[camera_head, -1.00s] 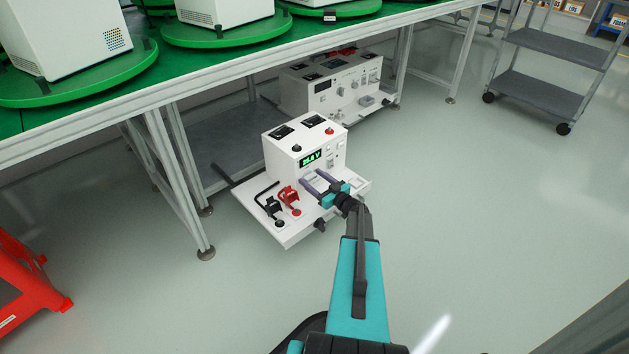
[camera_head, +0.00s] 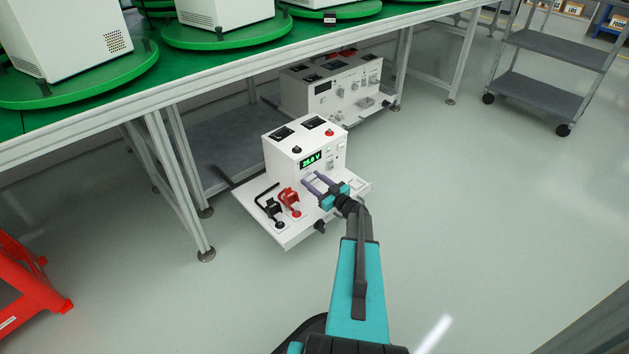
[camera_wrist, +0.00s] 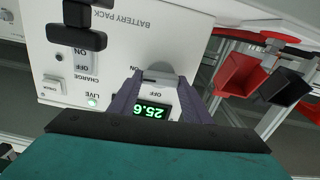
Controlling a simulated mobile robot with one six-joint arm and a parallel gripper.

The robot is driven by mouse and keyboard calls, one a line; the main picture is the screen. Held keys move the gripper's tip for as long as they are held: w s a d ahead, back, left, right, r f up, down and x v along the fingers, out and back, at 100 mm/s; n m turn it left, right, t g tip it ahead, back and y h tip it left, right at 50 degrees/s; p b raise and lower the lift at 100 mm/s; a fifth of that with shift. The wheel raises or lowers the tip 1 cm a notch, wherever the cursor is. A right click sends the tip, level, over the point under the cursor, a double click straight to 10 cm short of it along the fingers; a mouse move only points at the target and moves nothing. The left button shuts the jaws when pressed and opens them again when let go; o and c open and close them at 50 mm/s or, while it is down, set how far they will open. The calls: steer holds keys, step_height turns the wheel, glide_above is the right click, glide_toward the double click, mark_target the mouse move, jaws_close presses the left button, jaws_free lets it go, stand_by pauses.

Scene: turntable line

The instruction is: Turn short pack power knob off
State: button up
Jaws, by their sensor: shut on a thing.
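A white battery pack (camera_head: 285,150) stands on a white shelf in front of the table, with a lit green display (camera_head: 311,160) on its face. My gripper (camera_head: 313,178) reaches the pack's front face, just below the display. In the wrist view, where the panel appears upside down, my two purple fingers (camera_wrist: 156,88) are closed on a pale grey power knob (camera_wrist: 160,77).
A black handle (camera_wrist: 78,38) sits near the charge labels, with a green LIVE light (camera_wrist: 92,101). Red and black clamps (camera_head: 288,196) stand on the shelf. A second pack (camera_head: 335,88) is behind, under the table. The floor to the right is clear up to a grey cart (camera_head: 545,95).

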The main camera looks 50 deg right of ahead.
steer(key=n, duration=0.8)
steer(key=shift+a+f+n, duration=0.1)
steer(key=shift+f+n, duration=0.05)
steer(key=shift+n, duration=0.15)
steer(key=n+b, duration=0.2)
steer(key=n, duration=0.2)
steer(key=shift+f, duration=0.15)
steer(key=shift+n+b, duration=1.2)
steer(key=shift+n, duration=1)
steer(key=o, duration=1)
steer(key=shift+o, duration=0.2)
steer(key=shift+s, duration=0.15)
